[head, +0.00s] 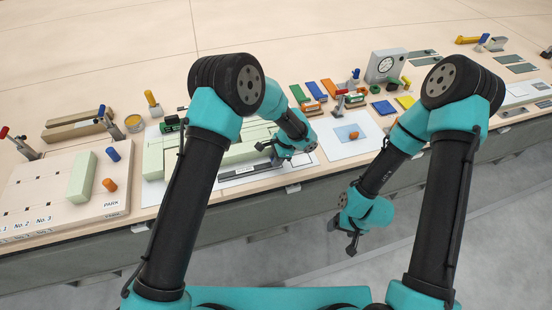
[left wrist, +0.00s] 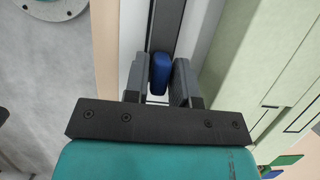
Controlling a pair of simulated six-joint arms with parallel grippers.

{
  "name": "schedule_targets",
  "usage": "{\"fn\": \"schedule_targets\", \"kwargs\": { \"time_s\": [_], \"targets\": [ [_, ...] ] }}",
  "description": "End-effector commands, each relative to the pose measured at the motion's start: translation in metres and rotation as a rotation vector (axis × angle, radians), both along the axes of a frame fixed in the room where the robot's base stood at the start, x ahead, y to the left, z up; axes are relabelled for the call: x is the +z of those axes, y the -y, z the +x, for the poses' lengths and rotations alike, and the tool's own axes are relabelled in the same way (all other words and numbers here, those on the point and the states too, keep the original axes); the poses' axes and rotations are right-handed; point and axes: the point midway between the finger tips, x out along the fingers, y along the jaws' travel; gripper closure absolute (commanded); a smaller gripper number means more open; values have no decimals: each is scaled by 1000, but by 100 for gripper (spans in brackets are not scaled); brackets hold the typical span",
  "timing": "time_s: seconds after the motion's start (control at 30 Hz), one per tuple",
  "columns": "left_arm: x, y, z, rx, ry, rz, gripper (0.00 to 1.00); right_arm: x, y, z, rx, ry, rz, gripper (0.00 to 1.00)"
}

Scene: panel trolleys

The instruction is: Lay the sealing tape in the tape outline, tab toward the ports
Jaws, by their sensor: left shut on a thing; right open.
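My left gripper (head: 275,151) is low over the right part of the white work sheet, beside pale green panels (head: 155,165). In the left wrist view my left gripper (left wrist: 162,85) is shut on a blue rounded piece (left wrist: 160,72). A dark strip (left wrist: 166,25) runs away beyond the blue piece; I cannot tell whether they are joined. In the head view a long dark strip with a pale label (head: 240,171) lies along the sheet's front edge. I cannot make out the tape's tab or the ports. My right gripper (head: 352,243) is open and empty, in front of the bench edge.
A pale board (head: 45,190) with orange and blue knobs stands left. Coloured blocks, a dial box (head: 387,65) and a small clamp (head: 340,103) stand behind.

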Motion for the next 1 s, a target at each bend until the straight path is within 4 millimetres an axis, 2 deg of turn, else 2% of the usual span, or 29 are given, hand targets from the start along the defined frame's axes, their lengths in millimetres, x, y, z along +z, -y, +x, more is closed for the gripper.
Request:
{"fn": "schedule_targets", "kwargs": {
  "time_s": [0.6,0.63,0.93,1.0],
  "targets": [
    [-9,0,0,0,0,0,100,0,0,0,0,0,0,26],
    [-9,0,0,0,0,-1,75,0,0,0,0,0,0,26],
    [-9,0,0,0,0,0,46,0,0,0,0,0,0,26],
    [-9,0,0,0,0,0,46,0,0,0,0,0,0,26]
  ]
}}
